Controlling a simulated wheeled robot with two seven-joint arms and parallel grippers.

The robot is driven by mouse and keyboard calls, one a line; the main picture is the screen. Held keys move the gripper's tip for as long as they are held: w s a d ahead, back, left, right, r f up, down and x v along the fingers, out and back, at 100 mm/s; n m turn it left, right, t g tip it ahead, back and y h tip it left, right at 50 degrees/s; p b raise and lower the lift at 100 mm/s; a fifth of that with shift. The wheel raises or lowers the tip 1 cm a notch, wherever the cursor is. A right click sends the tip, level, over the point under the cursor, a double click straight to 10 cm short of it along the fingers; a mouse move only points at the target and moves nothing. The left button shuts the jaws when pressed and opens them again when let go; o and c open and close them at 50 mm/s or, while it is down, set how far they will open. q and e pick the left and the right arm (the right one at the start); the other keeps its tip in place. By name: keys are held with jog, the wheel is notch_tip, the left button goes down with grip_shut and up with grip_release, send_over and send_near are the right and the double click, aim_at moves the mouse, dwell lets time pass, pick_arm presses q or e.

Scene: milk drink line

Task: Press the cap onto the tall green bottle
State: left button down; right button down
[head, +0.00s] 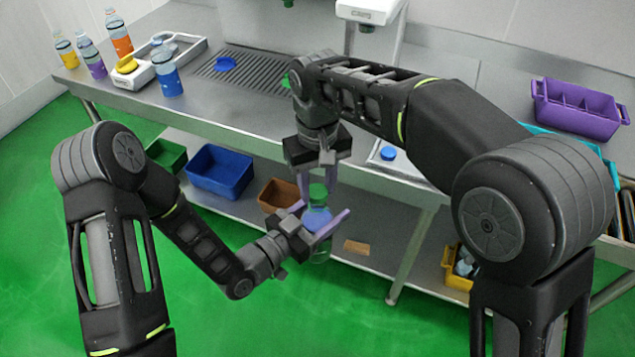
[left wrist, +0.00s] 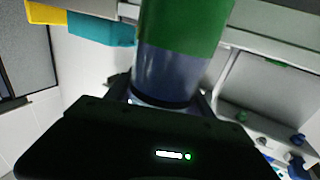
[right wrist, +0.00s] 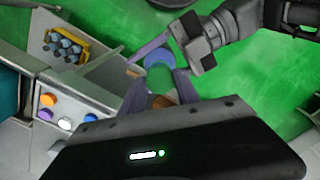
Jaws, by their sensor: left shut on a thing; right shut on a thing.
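The tall green bottle (head: 321,249) is held upright at the centre of the head view. In the left wrist view the bottle (left wrist: 180,40) shows a green section and a clear greyish section near the gripper body. My right gripper (head: 318,182) points down from above, its purple fingers shut on a green piece (head: 318,191), seemingly the cap, at the bottle's top. A blue part shows just below it. Whether the cap is fully seated I cannot tell.
Several bottles and a white tray (head: 190,50) stand on the back-left table. A cap tray with a blue cap (head: 388,153) lies right of the grippers. Blue (head: 220,170), green and brown bins are on the lower shelf. A purple bin (head: 575,108) stands at right.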

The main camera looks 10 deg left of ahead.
jog(key=shift+f, duration=0.7)
jog(key=shift+f, duration=0.65)
dwell(0.4)
jog(key=c, duration=0.8)
grip_release()
notch_tip(320, 180, up, 8)
jog(key=shift+f, duration=0.25)
jog(key=shift+w+f, duration=0.1)
